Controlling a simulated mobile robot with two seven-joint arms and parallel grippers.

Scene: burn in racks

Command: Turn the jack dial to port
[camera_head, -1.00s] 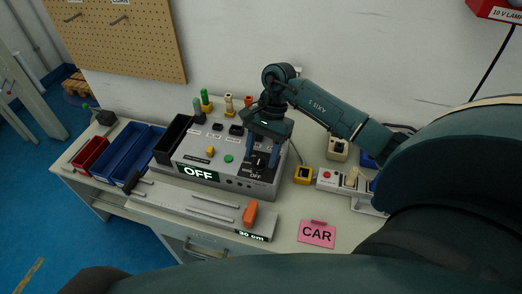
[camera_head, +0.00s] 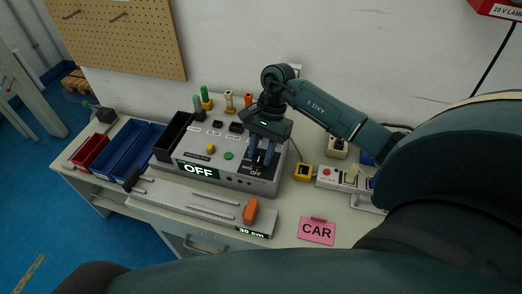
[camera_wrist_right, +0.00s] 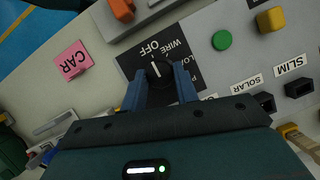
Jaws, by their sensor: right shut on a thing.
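The jack dial (camera_wrist_right: 160,74) is a round black knob on a black label plate (camera_wrist_right: 184,52) of the grey box. My left gripper is not in view.
The grey box (camera_head: 235,180) carries an OFF display (camera_head: 198,170), a green button (camera_head: 229,155) and a yellow one (camera_head: 211,148). A ruler rail (camera_head: 190,204) with an orange slider (camera_head: 250,210) lies in front. A pink CAR card (camera_head: 317,231) and a power strip (camera_head: 345,180) are at right.

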